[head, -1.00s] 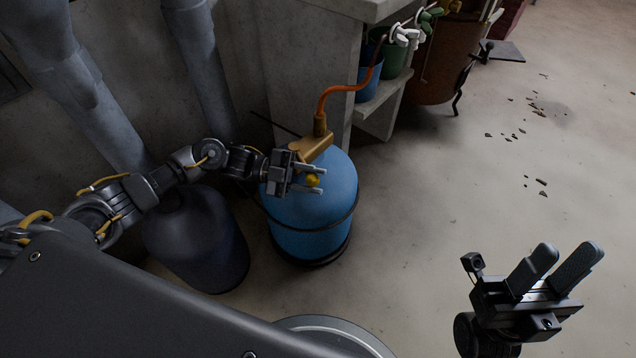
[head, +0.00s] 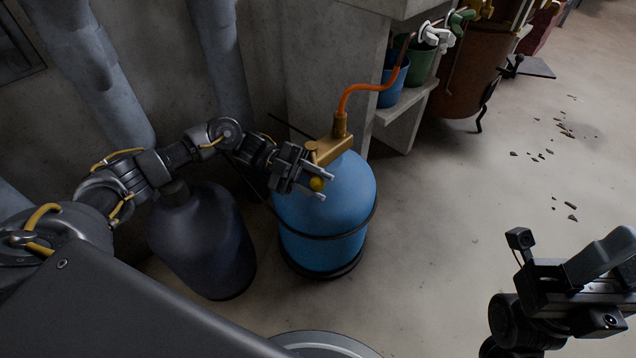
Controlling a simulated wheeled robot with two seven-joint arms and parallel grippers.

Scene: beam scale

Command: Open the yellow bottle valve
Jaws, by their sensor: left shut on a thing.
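The yellow valve knob (head: 317,184) sits on the brass fitting (head: 330,150) at the top of the blue gas bottle (head: 325,215), left of the middle in the head view. My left gripper (head: 314,183) reaches in from the left and is shut on the yellow knob, with a finger on either side of it. The fingers partly hide the knob, and they slant down to the right. My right gripper (head: 613,262) is at the lower right edge, away from the bottle. It looks open and empty, and its far finger is partly cut off by the frame edge.
An orange hose (head: 368,88) rises from the fitting toward the concrete shelf (head: 405,110). A dark bottle (head: 205,240) stands left of the blue one, under my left arm. Blue and green buckets (head: 392,83) sit on the shelf. The floor (head: 450,220) on the right is mostly clear, with small debris.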

